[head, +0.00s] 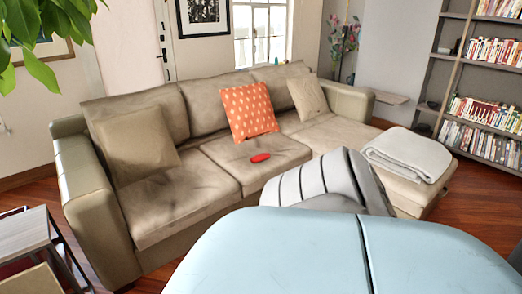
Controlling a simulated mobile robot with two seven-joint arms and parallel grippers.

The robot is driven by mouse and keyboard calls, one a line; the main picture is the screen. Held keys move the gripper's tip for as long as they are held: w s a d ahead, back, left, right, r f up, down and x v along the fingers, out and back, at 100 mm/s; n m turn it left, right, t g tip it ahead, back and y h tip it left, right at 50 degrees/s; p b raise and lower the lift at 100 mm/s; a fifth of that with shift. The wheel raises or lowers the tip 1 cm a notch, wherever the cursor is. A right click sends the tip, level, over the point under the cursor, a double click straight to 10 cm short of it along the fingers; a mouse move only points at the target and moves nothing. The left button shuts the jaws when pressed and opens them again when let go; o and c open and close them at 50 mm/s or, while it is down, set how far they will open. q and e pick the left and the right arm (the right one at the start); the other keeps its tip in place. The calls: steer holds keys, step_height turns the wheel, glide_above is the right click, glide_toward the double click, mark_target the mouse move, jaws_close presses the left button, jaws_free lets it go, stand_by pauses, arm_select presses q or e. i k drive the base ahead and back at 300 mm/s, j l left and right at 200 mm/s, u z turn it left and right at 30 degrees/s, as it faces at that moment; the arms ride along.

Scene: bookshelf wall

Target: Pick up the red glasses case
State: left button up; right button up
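The red glasses case (260,158) lies flat on the middle seat cushion of the beige sofa (225,172). It is small and elongated, just in front of the orange dotted pillow, with bare cushion around it. Nothing is touching it. Neither of my grippers shows in the head view. Parts of my own body, light blue and grey, fill the bottom middle and right and hide the floor and part of the sofa's front there.
An orange pillow (249,111) and beige pillows (137,145) lean on the backrest. A folded grey blanket (407,154) lies on the chaise at right. A small side table (24,232) stands at lower left. A bookshelf (483,90) stands at right. Wooden floor (478,193) is clear at right.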

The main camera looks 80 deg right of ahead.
mark_target(262, 157)
steer(key=z, duration=2.6)
